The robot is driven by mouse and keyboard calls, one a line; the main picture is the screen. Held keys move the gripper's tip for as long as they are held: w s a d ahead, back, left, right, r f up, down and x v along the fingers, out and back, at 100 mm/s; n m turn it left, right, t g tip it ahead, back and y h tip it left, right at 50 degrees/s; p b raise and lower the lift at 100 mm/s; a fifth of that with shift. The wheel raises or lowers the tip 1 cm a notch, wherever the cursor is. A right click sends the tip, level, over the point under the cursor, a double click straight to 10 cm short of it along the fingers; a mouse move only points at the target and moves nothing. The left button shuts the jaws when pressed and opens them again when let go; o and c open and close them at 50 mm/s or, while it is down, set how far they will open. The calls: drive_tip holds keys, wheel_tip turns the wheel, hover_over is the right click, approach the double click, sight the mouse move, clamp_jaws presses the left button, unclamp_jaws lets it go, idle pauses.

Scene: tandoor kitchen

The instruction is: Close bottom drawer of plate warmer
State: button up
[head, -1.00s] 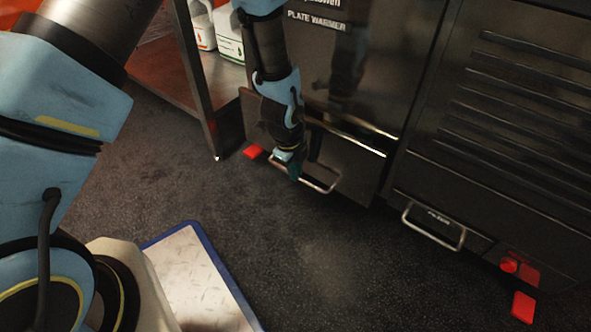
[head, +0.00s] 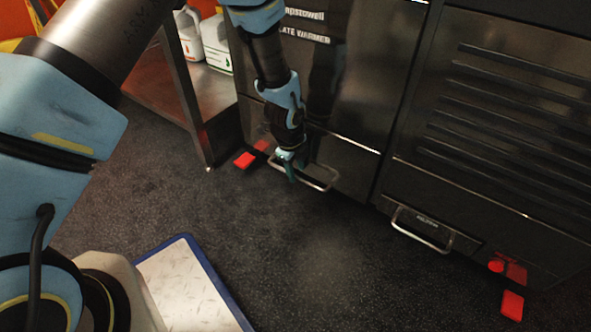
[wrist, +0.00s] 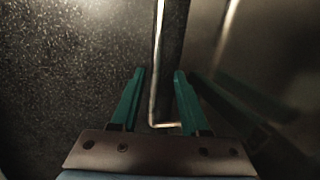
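The plate warmer (head: 352,88) is a dark steel cabinet with white lettering. Its bottom drawer (head: 350,178) has a silver bar handle (head: 318,185). The drawer front looks flush or nearly flush with the cabinet; a thin bright line runs along its top edge. My gripper (head: 291,176) is low at the handle's left end, and the arm hides the drawer's left part. In the wrist view, the green fingers of my gripper (wrist: 159,76) stand apart on either side of the handle bar (wrist: 157,60), with gaps showing. The gripper is open around the bar.
A neighbouring cabinet (head: 490,150) with slats and its own low handle (head: 422,232) stands to the right. Red feet (head: 245,160) are at floor level. A steel shelf (head: 213,92) with white jugs (head: 217,42) is at the left. The dark floor (head: 330,260) in front is clear.

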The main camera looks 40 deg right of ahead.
wheel_tip(320, 180, up, 11)
drive_tip(key=a+p, duration=0.2)
drive_tip(key=p, duration=0.3)
drive_tip(key=shift+s+f, duration=0.2)
drive_tip(key=shift+s, duration=0.1)
drive_tip(key=w+a+r+n+t+y+p, duration=0.1)
drive_tip(key=w+a+r+n+p, duration=0.2)
drive_tip(key=w+a+r+n, duration=0.55)
drive_tip(key=w+a+r+n+p, duration=0.2)
drive_tip(key=w+a+r+n, duration=0.35)
drive_tip(key=a+r, duration=0.5)
drive_tip(key=s+a+r+n+p, duration=0.2)
drive_tip(key=a+r+n, duration=0.2)
drive_tip(key=a+n, duration=0.3)
drive_tip(key=s+a+r+n+y+p, duration=0.1)
drive_tip(key=a+r+n, duration=0.35)
drive_tip(key=a, duration=0.45)
drive_tip(key=s+a+r+n+p, duration=0.2)
drive_tip(key=a+r+n, duration=0.1)
drive_tip(key=a+n, duration=0.4)
wheel_tip(320, 180, up, 38)
drive_tip(key=a+p, duration=0.1)
drive_tip(key=p, duration=3.6)
drive_tip(key=shift+m+p, duration=0.3)
drive_tip(key=shift+m, duration=0.05)
